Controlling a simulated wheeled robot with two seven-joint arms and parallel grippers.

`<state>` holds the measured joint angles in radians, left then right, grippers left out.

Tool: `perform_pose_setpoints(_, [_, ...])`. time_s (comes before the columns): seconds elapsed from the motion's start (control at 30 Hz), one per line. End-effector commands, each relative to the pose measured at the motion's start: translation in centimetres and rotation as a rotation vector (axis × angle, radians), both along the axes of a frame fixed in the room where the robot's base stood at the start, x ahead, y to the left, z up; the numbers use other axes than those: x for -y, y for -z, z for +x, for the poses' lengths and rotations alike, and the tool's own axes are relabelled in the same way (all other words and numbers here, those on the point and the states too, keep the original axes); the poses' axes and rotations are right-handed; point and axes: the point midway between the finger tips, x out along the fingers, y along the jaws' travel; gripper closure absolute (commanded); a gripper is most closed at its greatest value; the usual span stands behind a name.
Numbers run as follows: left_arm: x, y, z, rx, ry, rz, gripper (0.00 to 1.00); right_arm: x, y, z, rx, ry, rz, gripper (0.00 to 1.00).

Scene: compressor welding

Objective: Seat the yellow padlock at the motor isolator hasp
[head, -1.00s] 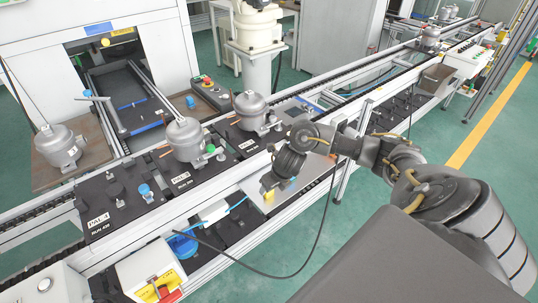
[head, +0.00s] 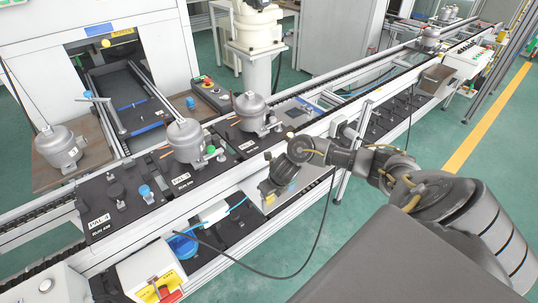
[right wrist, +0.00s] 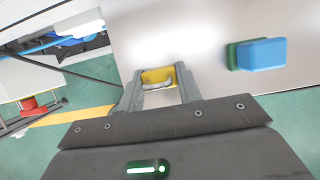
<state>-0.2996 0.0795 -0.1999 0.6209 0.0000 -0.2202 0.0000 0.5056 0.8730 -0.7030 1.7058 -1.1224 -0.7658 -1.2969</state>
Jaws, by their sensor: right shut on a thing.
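My right gripper (head: 268,190) is shut on the yellow padlock, low over the pale metal plate on the near side of the conveyor. In the right wrist view the yellow padlock (right wrist: 157,75) shows between the two fingertips of the right gripper (right wrist: 158,88), with a pale curved part across it. The motor isolator appears to be the white box (head: 145,268) at the bottom left of the head view, with yellow parts and a red handle (head: 168,293). It stands well apart from the padlock. Its hasp is too small to make out. My left gripper is not in view.
A blue block and a green block (right wrist: 232,55) sit on the pale plate (right wrist: 195,30) beside the padlock. A black cable (head: 318,240) hangs below the conveyor. Grey compressors (head: 185,140) stand on black pallets. A blue round thing (head: 183,246) lies near the isolator.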

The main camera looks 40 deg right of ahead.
Motion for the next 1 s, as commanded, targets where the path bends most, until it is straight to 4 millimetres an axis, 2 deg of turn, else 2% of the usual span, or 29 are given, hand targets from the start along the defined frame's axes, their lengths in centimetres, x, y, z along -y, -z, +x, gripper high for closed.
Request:
perform_pose_setpoints(0.33, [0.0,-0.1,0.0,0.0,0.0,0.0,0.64,0.0,-0.6,0.1,0.002,0.0,0.001,0.9])
perform_pose_setpoints(0.47, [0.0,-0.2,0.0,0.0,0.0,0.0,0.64,0.0,-2.0,0.2,0.004,-0.001,0.0,0.9])
perform_pose_setpoints(0.57, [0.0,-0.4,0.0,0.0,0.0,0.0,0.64,-0.2,-3.8,-0.1,0.005,-0.004,0.0,0.9])
perform_pose_setpoints(0.73, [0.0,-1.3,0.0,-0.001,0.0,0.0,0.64,-2.5,-8.0,-2.6,0.009,-0.011,-0.003,0.9])
perform_pose_setpoints(0.8, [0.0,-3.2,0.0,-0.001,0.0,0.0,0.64,-3.4,-10.5,-3.7,0.008,-0.011,-0.005,0.9])
perform_pose_setpoints(1.0, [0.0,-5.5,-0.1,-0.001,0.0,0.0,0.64,-6.4,-11.9,-7.1,0.002,-0.008,-0.001,0.9])
